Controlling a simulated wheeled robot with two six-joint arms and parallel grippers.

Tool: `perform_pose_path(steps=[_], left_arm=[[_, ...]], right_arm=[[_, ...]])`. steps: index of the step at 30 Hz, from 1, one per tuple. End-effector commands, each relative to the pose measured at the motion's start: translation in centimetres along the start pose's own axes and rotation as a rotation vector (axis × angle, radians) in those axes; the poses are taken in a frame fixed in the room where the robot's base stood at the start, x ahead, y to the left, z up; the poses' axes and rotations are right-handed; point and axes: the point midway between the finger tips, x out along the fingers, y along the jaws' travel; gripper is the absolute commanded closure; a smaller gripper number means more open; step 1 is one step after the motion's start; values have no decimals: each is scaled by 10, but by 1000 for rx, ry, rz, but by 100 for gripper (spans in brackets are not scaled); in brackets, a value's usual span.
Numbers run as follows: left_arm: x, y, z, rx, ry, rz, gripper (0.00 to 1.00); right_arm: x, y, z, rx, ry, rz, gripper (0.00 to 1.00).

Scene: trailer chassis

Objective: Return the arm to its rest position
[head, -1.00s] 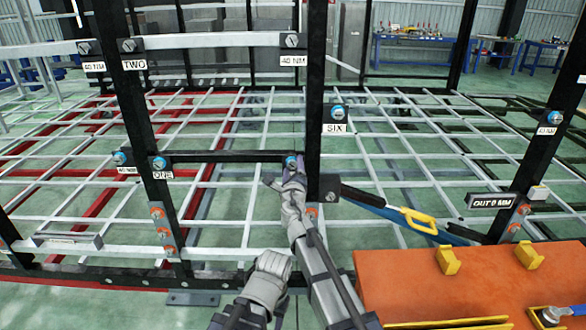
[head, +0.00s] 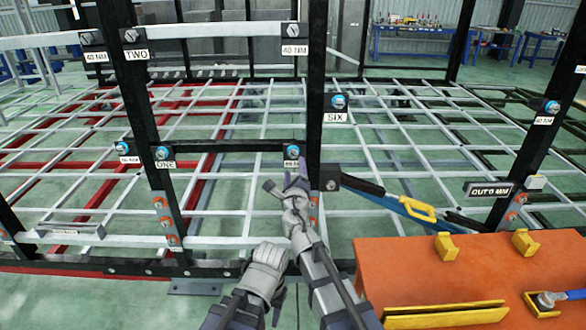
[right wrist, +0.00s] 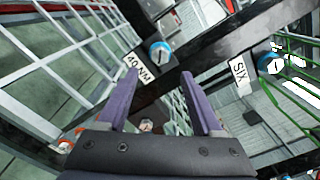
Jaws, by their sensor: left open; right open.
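My right gripper (head: 286,174) is in the middle of the head view, just below a blue-capped bolt (head: 292,152) on the black crossbar. Its two purple fingers stand apart with nothing between them. The right wrist view also shows this open gripper (right wrist: 158,95), with the bolt (right wrist: 160,52) and its "40 NM" label beyond the fingertips, apart from them. My left gripper (head: 277,297) is low in the head view, beside my right forearm. Its fingers are mostly hidden, and I see nothing held in it.
Black uprights and the crossbar (head: 230,146) stand close ahead, with a pale grid behind. A blue bar with a yellow handle (head: 416,209) slants off the right upright. The orange table (head: 400,265) at lower right bears yellow holders and a blue-handled wrench (head: 545,300).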

Motion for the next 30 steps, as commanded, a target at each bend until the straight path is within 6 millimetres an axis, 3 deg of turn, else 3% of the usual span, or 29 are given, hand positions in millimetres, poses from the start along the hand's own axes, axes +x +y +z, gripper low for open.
perform_pose_path(steps=[5,8,11,14,18,22,27,30], left_arm=[[0,0,0,0,0,0,50],[0,0,0,0,0,0,50],[0,0,0,0,0,0,50],[0,0,0,0,0,0,50],[0,0,0,0,0,0,50],[0,0,0,0,0,0,50],[0,0,0,0,0,0,50],[0,0,0,0,0,0,50]], right_arm=[[0,-1,-2,19,8,-3,32],[-2,-10,-20,157,60,-26,32],[-10,-25,-58,457,170,-89,32],[-25,-36,-108,853,313,-199,32],[-57,-37,-174,1398,509,-414,32],[-96,-23,-224,1862,679,-687,32],[-155,8,-263,2348,880,-1156,32],[-183,26,-271,2513,965,-1428,32]])
